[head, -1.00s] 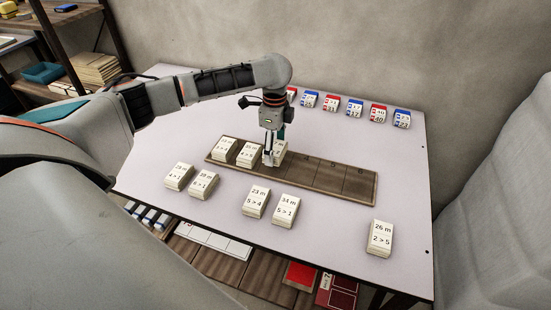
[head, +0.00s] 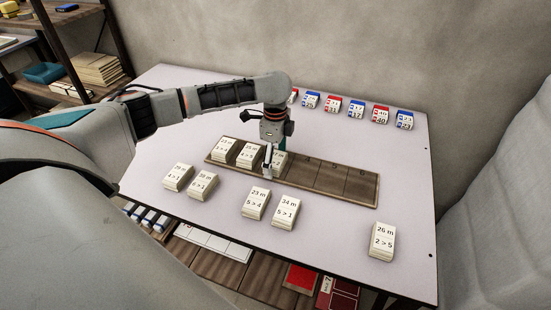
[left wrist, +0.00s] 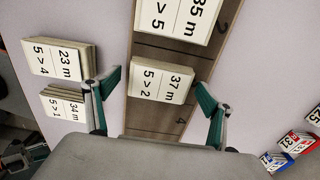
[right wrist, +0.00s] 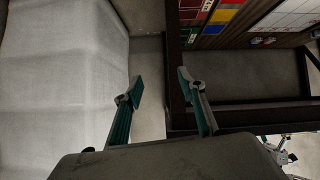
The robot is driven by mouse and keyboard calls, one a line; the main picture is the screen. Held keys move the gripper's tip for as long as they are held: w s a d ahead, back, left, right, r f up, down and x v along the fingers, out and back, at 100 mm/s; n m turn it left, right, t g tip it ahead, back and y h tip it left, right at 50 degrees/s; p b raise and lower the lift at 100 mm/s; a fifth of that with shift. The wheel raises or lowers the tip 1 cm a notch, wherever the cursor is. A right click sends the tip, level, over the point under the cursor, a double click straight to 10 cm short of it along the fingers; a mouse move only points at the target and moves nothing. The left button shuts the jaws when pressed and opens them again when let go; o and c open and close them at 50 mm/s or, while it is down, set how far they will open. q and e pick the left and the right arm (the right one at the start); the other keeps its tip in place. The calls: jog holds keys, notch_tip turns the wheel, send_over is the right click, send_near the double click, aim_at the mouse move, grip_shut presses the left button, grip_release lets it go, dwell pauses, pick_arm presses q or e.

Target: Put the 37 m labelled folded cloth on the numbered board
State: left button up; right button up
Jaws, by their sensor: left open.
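The 37 m folded cloth (left wrist: 162,82), marked 5 > 2, lies on the brown numbered board (left wrist: 150,115) in the left wrist view. In the head view this cloth (head: 280,161) is in the third place from the left, partly hidden by my left gripper (head: 269,172). In the left wrist view the left gripper (left wrist: 160,88) is open, its fingers apart on either side of the cloth. Two other cloths (head: 237,150) fill the left places of the board (head: 325,178); the neighbouring one is labelled 35 m (left wrist: 180,18). My right gripper (right wrist: 161,84) is open and empty, away from the cloths.
Several labelled cloths lie in front of the board, including 23 m (head: 255,203), 34 m (head: 286,212) and 26 m (head: 382,240). Red and blue tagged items (head: 356,109) line the back of the white table (head: 330,245). The board's right places are bare.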

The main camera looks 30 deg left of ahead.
aim_at(276, 159)
pick_arm(q)
notch_tip(276, 159, up, 12)
jog(key=p, duration=0.4)
jog(key=shift+r, duration=0.15)
dwell(0.5)
